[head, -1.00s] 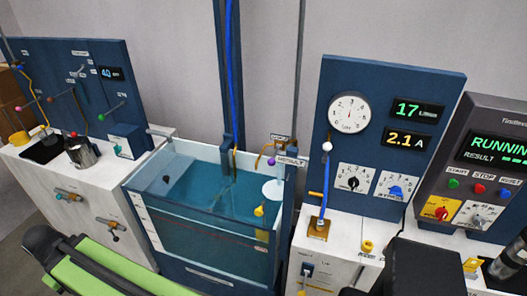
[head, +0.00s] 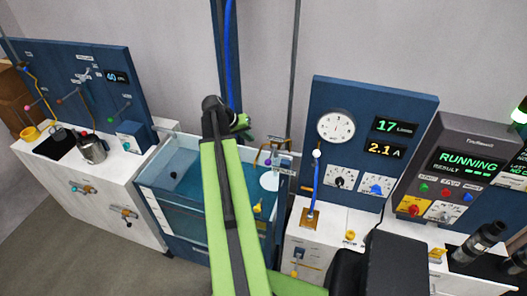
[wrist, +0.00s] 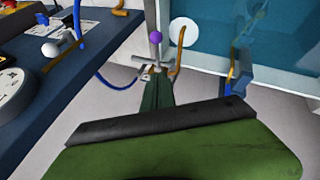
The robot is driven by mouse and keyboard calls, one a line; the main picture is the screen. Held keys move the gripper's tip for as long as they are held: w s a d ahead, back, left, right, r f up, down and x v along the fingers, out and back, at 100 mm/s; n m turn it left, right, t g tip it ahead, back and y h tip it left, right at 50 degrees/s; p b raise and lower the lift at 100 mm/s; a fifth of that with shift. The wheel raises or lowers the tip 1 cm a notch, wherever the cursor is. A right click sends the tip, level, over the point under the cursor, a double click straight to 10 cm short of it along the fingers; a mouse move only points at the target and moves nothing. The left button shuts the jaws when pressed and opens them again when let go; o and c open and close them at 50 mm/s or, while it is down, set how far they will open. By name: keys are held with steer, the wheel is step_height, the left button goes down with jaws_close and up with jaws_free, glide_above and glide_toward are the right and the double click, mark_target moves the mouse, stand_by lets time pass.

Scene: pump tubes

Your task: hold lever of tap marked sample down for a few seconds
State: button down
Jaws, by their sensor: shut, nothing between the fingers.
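No tap label reads clearly as "sample" at this size. A tap with a purple lever knob (head: 268,162) stands at the tank's right rim, near small labels. In the wrist view the purple knob (wrist: 155,37) is just beyond my gripper (wrist: 155,80), with a brown bent pipe (wrist: 178,65) and a white round thing (wrist: 184,31) beside it. I cannot tell whether the fingertips touch the tap. My gripper is shut and empty. In the head view my raised arm hides the gripper's fingers. Other small taps with coloured knobs are on the left panel (head: 105,60).
The water tank (head: 165,195) is behind my arm. On the right are a panel with a gauge (head: 336,127) and a lever with a white knob (head: 317,153). A console (head: 470,160) reads RUNNING. A metal jug (head: 93,150) stands at the left sink.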

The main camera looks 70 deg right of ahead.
steer(key=shift+f, duration=0.1)
steer(key=b, duration=0.9)
glide_toward(271, 155)
steer(key=w+f, duration=0.1)
steer(key=s+f+b, duration=0.2)
steer(key=f, duration=0.1)
steer(key=shift+a+f+b, duration=0.15)
steer(key=shift+f+b, duration=0.05)
steer(key=shift+b, duration=0.15)
steer(key=shift+s+f, duration=0.1)
